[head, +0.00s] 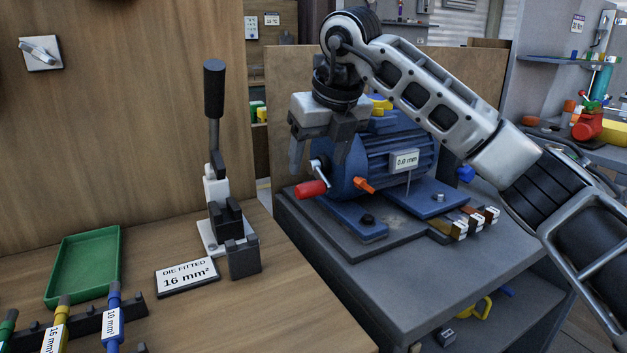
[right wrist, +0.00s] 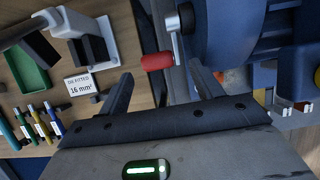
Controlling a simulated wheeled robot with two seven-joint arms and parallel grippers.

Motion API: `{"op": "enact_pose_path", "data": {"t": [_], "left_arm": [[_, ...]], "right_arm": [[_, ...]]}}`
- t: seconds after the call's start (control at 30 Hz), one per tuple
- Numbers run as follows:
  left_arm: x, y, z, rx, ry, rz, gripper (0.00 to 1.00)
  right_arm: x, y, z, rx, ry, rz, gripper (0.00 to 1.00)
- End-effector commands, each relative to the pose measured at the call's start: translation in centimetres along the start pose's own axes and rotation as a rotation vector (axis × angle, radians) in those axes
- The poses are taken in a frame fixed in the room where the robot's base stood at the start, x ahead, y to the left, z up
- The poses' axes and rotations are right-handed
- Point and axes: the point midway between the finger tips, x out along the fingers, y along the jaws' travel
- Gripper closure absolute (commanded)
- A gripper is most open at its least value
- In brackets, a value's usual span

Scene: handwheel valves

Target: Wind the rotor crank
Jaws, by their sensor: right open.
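The rotor crank has a red grip (head: 311,189) on a short silver arm (head: 320,172) at the near end of a blue motor (head: 345,182). My right gripper (head: 320,164) is open and points down, just above the crank, with nothing in it. In the right wrist view, the red grip (right wrist: 156,61) lies beyond and roughly between the two open fingertips (right wrist: 161,70), and I see no contact. The silver arm (right wrist: 177,48) is beside the right finger. My left gripper is not in view.
An orange lever (head: 365,186) sticks out beside the crank. The motor is on a dark bench (head: 330,240). To the left, a wooden table holds a press with a black handle (head: 214,90), a sign (head: 187,277) and a green tray (head: 82,264).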

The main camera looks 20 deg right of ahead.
Motion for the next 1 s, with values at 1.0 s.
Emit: {"op": "enact_pose_path", "data": {"t": [1.0], "left_arm": [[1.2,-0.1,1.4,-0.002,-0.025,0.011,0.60]], "right_arm": [[5.4,0.0,-0.1,-0.001,-0.012,0.000,0.67]]}}
